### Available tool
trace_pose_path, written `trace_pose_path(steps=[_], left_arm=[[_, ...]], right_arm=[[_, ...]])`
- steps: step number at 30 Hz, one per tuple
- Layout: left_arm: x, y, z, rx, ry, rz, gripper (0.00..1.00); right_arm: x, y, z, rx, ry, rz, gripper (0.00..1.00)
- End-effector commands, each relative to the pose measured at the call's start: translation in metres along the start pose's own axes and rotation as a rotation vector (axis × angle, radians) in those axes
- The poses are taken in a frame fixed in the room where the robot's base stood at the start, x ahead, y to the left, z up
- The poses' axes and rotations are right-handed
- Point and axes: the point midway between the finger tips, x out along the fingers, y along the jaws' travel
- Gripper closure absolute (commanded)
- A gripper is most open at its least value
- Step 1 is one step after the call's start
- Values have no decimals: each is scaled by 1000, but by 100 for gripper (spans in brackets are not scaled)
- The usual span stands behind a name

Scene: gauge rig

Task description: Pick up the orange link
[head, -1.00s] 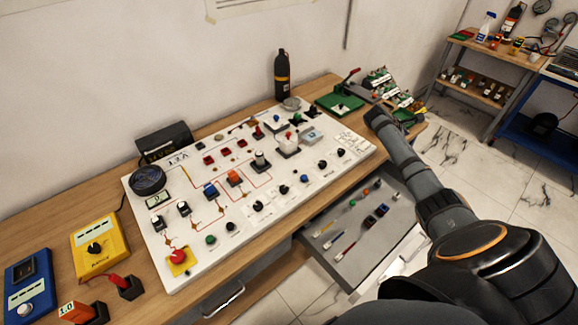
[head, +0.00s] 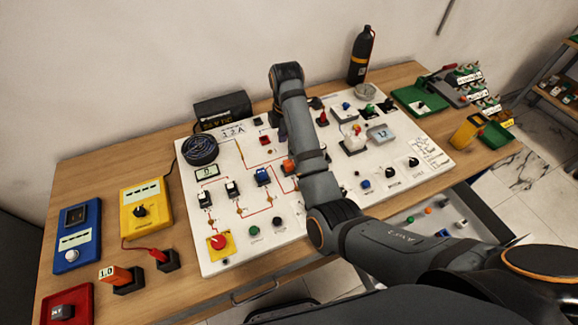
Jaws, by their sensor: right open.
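The orange link (head: 288,167) sits on the white gauge board (head: 226,166), just right of a blue block (head: 262,177). My right forearm crosses in front of it and hides part of it. My right gripper (head: 279,130) points down over the back half of the board, beyond the orange link in the picture. It is open, and its fingertips are small and partly behind my arm. I cannot see anything between its fingers. My left gripper is not in view.
A red stop button (head: 218,241) and several knobs and switches stand on the board. A round black fan (head: 200,149) and a dark display box (head: 222,109) are at its back left. A black bottle (head: 361,55) stands behind it. An open drawer (head: 470,212) sticks out at the front right.

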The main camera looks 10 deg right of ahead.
Motion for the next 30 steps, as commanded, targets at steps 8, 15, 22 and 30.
trace_pose_path(steps=[8,15,22,30], left_arm=[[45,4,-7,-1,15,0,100],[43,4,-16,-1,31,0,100],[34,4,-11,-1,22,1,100],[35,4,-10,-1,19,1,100]], right_arm=[[45,0,1,1,0,1,45],[61,2,6,2,-1,-4,45],[91,4,9,2,0,-1,45],[94,4,9,2,0,0,51]])
